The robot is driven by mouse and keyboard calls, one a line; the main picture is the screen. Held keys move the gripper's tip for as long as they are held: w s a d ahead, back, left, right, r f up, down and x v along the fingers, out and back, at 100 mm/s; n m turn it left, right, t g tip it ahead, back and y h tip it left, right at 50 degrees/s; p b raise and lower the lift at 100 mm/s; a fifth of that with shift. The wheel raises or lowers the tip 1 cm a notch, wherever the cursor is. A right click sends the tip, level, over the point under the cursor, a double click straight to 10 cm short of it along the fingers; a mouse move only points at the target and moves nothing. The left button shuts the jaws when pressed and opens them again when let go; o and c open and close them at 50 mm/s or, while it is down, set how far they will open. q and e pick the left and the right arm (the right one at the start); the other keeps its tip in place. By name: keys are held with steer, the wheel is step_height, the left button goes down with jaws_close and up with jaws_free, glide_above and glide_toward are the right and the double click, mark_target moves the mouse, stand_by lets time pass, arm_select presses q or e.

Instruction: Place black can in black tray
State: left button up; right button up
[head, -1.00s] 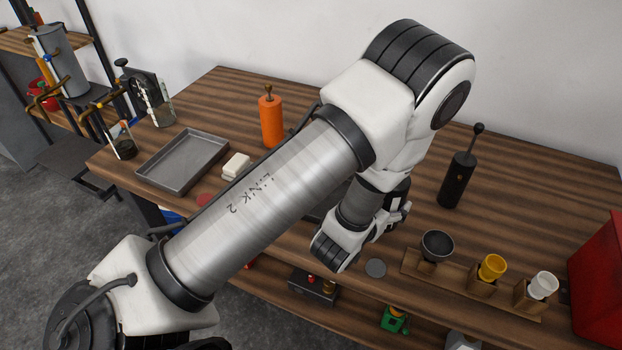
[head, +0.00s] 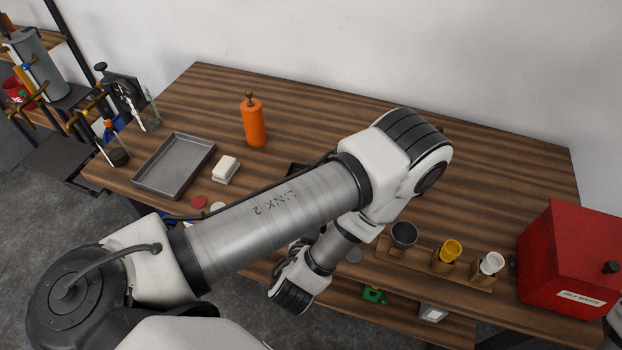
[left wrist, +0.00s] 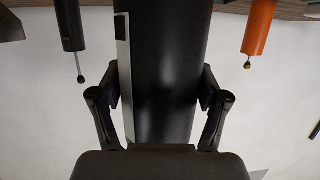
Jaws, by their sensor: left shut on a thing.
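The black can (left wrist: 165,45) fills the middle of the left wrist view as a large dark cylinder with a pale strip along its left side. My left gripper (left wrist: 159,88) is shut on it, one finger on each side. In the head view my left arm hides the gripper and the can. A dark edge (head: 297,169) shows just above the arm there; it may be part of the black tray, but most of it is hidden. My right gripper is in no view.
An empty grey tray (head: 174,166), a white block (head: 225,167) and an orange cylinder (head: 254,123) stand left on the table. A rack with cups (head: 450,250) and a red box (head: 570,262) are at the right. The back middle is clear.

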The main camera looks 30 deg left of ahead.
arm_select(q)
steer(key=shift+w+a+f+b, duration=0.4)
steer(key=shift+w+a+b, duration=0.2)
steer(key=shift+b, duration=1.85)
steer(key=shift+w+a+f+b, duration=0.45)
steer(key=shift+w+b, duration=0.1)
steer(key=shift+b, duration=1.9)
steer(key=w+a+f, duration=0.1)
steer(key=w+a, duration=0.1)
steer(key=w, duration=0.1)
steer(key=w+a+f+b, duration=0.1)
steer(key=w+a, duration=0.2)
steer(key=w+a+f+b, duration=0.1)
steer(key=w+a, duration=0.2)
steer(key=shift+w+a, duration=0.25)
steer(key=shift+w+f, duration=0.1)
steer(key=shift+f, duration=0.15)
steer(key=shift+b, duration=0.3)
steer(key=o, duration=1.8)
steer(key=shift+f, duration=0.1)
